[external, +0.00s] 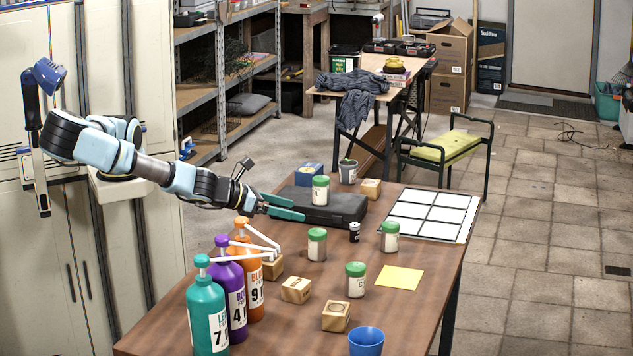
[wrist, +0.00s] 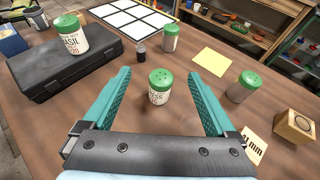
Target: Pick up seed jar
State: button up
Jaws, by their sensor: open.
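Several white seed jars with green lids stand upright on the brown table. One jar (wrist: 159,88), its label partly readable as "ESS", stands between the open fingers of my gripper (wrist: 159,74) in the wrist view, touching neither; this seems to be the middle jar (external: 317,245) outside. A jar labelled "BASIL" (wrist: 72,38) stands on the black case, also seen outside (external: 320,191). Another jar (wrist: 170,38) stands farther back and one (wrist: 242,88) to the right. In the external view my gripper (external: 297,208) is open and empty above the table, left of the jars.
The black case (external: 335,212) lies left of the fingers in the wrist view. Three pump bottles (external: 207,310) stand below my arm. Wooden blocks (external: 336,316), a blue cup (external: 366,341), a small dark battery-like cylinder (external: 354,232), a yellow sheet (external: 399,278) and a white grid (external: 430,213) are around.

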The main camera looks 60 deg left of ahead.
send_near(328, 256)
jog(key=r, duration=0.4)
jog(key=shift+s+a, duration=0.3)
jog(key=shift+s, duration=0.1)
jog(key=shift+w+f, duration=0.2)
jog(key=shift+f, duration=0.05)
jog(key=p+x, duration=0.1)
jog(key=x, duration=0.5)
jog(key=p+x, duration=0.1)
jog(key=x, duration=0.1)
jog(key=p+x, duration=0.1)
jog(key=shift+w+d, duration=0.3)
jog(key=shift+d, duration=0.05)
jog(key=shift+w+f, duration=0.25)
jog(key=shift+w, duration=0.05)
jog(key=c, duration=1.5)
